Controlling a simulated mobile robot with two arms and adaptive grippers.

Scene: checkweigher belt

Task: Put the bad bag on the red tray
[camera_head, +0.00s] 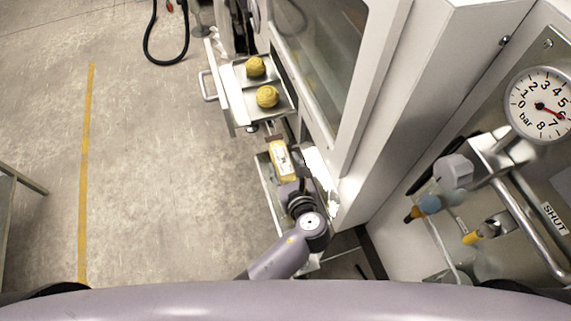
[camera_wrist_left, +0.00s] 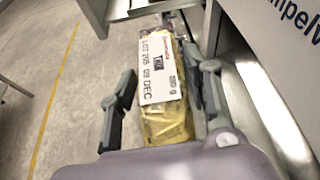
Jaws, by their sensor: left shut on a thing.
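My left gripper (camera_head: 285,172) is shut on a yellow bag with a white and red printed label (camera_head: 281,155), beside the white machine cabinet. In the left wrist view the bag (camera_wrist_left: 168,124) lies between the two grey fingers of the left gripper (camera_wrist_left: 165,92), with its label facing the camera and the lettering "DEC" readable. I cannot tell whether the bag's underside touches anything. I cannot make out a red tray in either view. My right gripper is not in view.
The white cabinet (camera_head: 375,110) stands close on the right. A pressure gauge (camera_head: 540,104) is at far right. The floor at left is open.

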